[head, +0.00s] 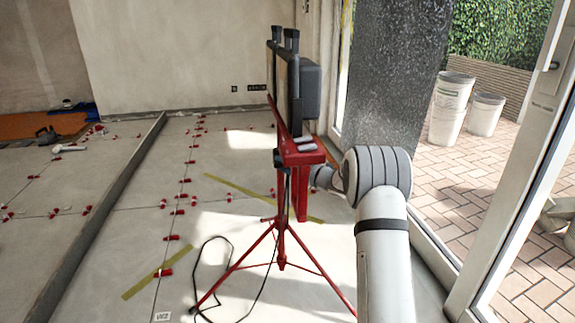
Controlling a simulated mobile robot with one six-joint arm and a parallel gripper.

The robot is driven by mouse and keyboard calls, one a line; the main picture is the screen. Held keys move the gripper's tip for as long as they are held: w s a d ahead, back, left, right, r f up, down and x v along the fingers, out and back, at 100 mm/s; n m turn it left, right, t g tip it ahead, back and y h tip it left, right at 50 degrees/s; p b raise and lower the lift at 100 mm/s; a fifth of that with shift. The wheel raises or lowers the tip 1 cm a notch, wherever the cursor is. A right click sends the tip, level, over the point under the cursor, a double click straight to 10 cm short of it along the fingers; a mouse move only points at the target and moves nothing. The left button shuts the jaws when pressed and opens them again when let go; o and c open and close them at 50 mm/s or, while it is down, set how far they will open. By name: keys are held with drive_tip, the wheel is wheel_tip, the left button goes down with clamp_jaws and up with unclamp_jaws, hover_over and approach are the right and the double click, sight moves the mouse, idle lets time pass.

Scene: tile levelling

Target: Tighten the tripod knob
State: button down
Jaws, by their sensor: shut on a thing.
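A red tripod (282,252) stands upright on the tiled floor with its legs spread. It bears a red bracket (305,158) and a dark, flat-sided work lamp or case on top (311,90). My gripper (321,178) is at the right side of the tripod's head, against the red bracket and post. Only its grey rear part shows; the jaws are hidden behind the red post. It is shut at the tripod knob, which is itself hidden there. A small dark part (280,158) shows on the left of the bracket.
A black cable (222,238) loops on the floor by the tripod legs. Red levelling clips (164,272) line the tile joints. A dark stone slab (395,60) stands behind my arm at the glass door. Buckets (452,108) stand outside. The left floor is mostly open.

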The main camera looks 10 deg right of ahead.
drive_tip(key=c, duration=1.4)
unclamp_jaws()
drive_tip(key=shift+a, duration=0.2)
drive_tip(key=shift+o, duration=0.2)
drive_tip(key=shift+d, duration=0.1)
drive_tip(key=p+v, duration=0.2)
drive_tip(key=v, duration=0.5)
drive_tip(key=shift+s+d+p, duration=0.25)
drive_tip(key=shift+s+p, duration=0.05)
